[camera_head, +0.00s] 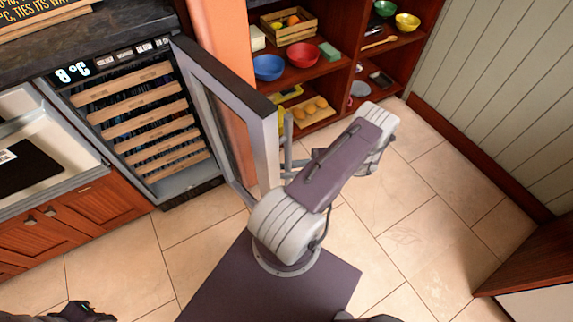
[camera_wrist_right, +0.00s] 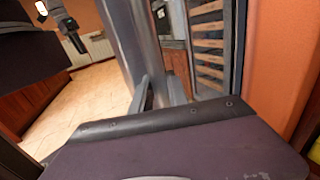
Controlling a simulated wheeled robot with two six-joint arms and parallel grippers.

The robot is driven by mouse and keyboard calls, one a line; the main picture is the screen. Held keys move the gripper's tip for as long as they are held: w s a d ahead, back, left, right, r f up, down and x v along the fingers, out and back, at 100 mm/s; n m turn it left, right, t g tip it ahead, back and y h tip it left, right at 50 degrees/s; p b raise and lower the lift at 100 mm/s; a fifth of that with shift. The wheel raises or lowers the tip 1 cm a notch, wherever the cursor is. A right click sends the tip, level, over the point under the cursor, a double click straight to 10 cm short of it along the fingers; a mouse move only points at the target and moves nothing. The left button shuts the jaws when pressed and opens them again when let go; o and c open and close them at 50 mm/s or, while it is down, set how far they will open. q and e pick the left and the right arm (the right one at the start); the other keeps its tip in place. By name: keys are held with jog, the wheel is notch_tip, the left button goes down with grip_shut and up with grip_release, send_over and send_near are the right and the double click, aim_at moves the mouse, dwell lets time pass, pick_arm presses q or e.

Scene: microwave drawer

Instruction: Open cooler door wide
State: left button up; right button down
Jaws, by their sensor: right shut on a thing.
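The cooler door (camera_head: 238,105) is swung well out from the cooler (camera_head: 140,120), showing the wooden shelf fronts inside. The door has a grey frame around a glass pane and a vertical bar handle (camera_head: 288,130) on its outer side. My right gripper (camera_head: 290,162) is shut on the handle, largely hidden behind my arm in the head view. In the right wrist view its fingers (camera_wrist_right: 157,92) are around the grey handle (camera_wrist_right: 132,40). My left gripper (camera_head: 84,312) is at the bottom left edge, away from the door; its jaws are not clear.
An open shelf unit (camera_head: 335,73) with bowls and a wooden crate (camera_head: 289,25) stands behind the door, beside an orange wall end (camera_head: 222,40). Wooden cabinets (camera_head: 75,215) are left of the cooler. Tiled floor (camera_head: 420,210) is clear to the right.

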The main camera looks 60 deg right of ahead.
jog(key=shift+d, duration=0.2)
jog(key=c, duration=1.3)
grip_release()
jog(key=shift+w, duration=0.1)
jog(key=v, duration=0.9)
jog(key=shift+b, duration=0.3)
